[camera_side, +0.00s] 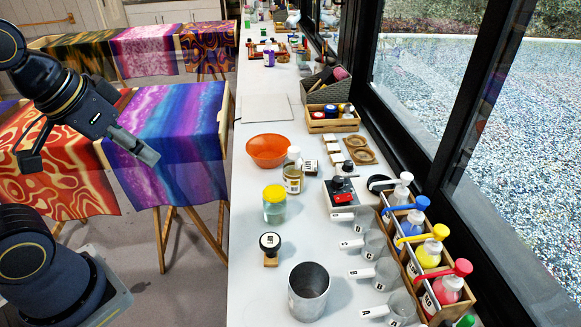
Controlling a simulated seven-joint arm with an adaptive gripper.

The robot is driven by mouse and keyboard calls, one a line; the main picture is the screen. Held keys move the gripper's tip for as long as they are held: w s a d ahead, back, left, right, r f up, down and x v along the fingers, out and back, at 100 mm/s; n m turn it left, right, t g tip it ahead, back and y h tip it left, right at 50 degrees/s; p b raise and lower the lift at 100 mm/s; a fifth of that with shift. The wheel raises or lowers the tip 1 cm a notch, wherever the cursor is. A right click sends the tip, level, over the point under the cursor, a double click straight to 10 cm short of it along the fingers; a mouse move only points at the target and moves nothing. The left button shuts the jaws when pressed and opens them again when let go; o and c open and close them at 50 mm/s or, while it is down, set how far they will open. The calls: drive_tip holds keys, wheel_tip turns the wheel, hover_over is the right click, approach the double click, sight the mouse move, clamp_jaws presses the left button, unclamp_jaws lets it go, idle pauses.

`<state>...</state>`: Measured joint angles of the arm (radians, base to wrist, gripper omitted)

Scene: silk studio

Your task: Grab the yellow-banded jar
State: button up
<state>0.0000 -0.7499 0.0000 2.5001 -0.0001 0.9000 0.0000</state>
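A small glass jar with a yellow band at its top (275,208) stands upright on the white table, left of the middle of the table's width. Pale bluish-green contents show through its glass. My gripper (89,158) is at the upper left, off the table and in front of the hanging silks. Its two fingers are spread wide and nothing is between them. It is well left of the jar and apart from it.
A stamp (270,247) and metal cup (309,290) are in front. Several beakers (374,244) and a wooden crate of colored bottles (428,283) line the right, near the window.

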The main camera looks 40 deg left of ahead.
drive_tip(key=o, duration=1)
